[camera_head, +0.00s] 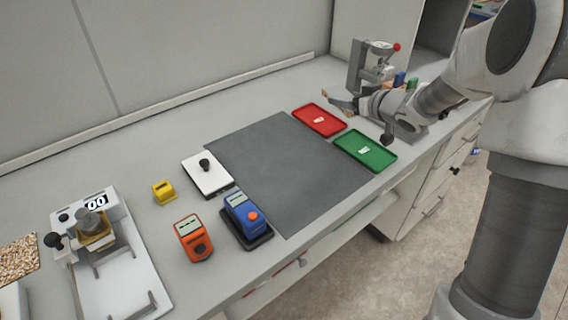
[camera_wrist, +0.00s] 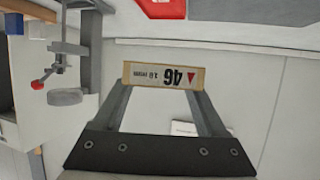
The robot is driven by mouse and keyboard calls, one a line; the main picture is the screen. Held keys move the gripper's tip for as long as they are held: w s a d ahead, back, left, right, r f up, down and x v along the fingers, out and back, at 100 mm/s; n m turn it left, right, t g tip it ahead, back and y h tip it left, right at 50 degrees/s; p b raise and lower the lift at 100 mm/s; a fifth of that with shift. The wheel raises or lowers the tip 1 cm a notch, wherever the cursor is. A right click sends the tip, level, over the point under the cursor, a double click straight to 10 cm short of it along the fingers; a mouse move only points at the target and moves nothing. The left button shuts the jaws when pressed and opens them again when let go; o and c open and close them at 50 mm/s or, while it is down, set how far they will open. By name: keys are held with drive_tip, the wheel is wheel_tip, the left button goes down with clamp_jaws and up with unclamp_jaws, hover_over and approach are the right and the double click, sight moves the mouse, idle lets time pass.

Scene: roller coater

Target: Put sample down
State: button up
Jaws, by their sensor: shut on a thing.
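My gripper (camera_head: 340,101) is shut on the sample, a small pale wooden block (camera_wrist: 163,75) with a white label reading "46" and "18 mm" and a red triangle. In the wrist view, the two fingers hold it by its ends. In the head view, my gripper is in the air near the back right of the bench, close to the red tray (camera_head: 303,110). The green tray (camera_head: 383,165) lies in front and to the right of the red one. Both trays have a small white label, and no block shows in either.
A grey stand with a red knob (camera_head: 396,47) is behind my gripper, with small coloured items beside it. A dark grey mat (camera_head: 280,165) covers mid-bench. Blue (camera_head: 240,212), orange (camera_head: 193,240) and yellow (camera_head: 163,192) devices and a white plate (camera_head: 207,180) stand left of centre.

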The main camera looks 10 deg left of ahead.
drive_tip(key=shift+w+f+n+g+y+b, duration=0.2)
drive_tip(key=shift+f+n+g+y+b, duration=0.25)
drive_tip(key=shift+n+y, duration=0.25)
drive_tip(key=shift+d+f+n+g+y+b, duration=0.25)
drive_tip(key=shift+f+n+g+y+b, duration=0.25)
drive_tip(key=shift+f+n+g+b, duration=0.1)
drive_tip(key=shift+s+f, duration=0.2)
drive_tip(key=b, duration=0.5)
hover_over(324, 169)
wheel_tip(324, 169, down, 7)
drive_tip(key=shift+s+r, duration=0.1)
drive_tip(key=shift+s, duration=0.05)
drive_tip(key=shift+f+b, duration=0.85)
drive_tip(key=shift+f, duration=1.1)
